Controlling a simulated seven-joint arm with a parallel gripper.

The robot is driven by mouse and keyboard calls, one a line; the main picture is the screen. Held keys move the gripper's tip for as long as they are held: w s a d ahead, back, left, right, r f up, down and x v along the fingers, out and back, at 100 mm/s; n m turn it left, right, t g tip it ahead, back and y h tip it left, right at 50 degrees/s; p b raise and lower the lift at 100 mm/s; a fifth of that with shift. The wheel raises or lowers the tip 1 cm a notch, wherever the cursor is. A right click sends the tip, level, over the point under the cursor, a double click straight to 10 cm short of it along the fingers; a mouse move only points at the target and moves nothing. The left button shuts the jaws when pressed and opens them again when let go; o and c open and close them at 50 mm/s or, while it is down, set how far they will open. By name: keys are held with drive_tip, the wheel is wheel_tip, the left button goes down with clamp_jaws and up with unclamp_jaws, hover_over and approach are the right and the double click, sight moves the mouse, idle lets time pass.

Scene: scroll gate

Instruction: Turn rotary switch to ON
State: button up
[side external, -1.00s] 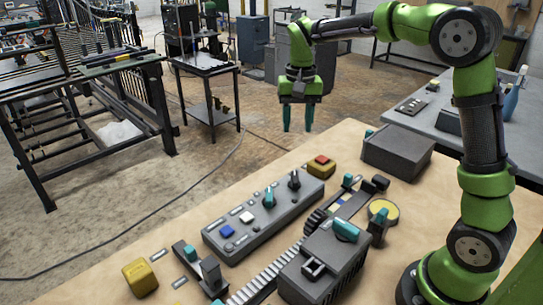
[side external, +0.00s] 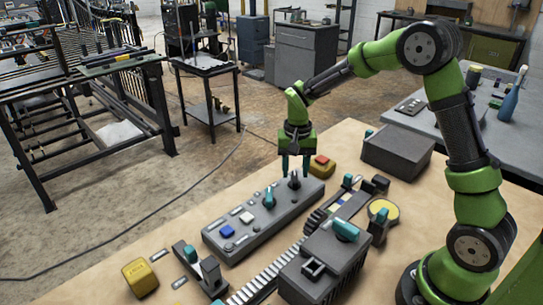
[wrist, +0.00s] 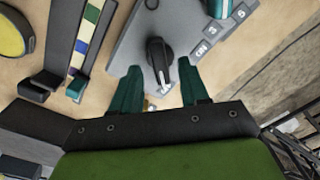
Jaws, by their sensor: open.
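The grey control panel (side external: 262,222) lies on the table and carries a black rotary knob (side external: 294,180) at its far right end and a teal knob (side external: 269,198) beside it. In the wrist view the black knob (wrist: 160,58) has a pale pointer line, and small printed labels sit to its right; I cannot read them surely. My gripper (side external: 295,169) points down just above the black knob, fingers apart. In the wrist view the teal fingers of my gripper (wrist: 159,78) are open, one to each side of the knob's near end. I cannot tell whether they touch it.
A yellow box with a red button (side external: 320,166) stands just beyond the panel. A grey box (side external: 397,152) is to the right. A blue button (side external: 227,231) sits farther along the panel. A geared rail (side external: 335,208) and a yellow disc (side external: 383,210) lie right of the panel.

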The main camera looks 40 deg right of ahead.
drive_tip(key=shift+f, duration=0.8)
drive_tip(key=shift+c, duration=0.4)
clamp_jaws()
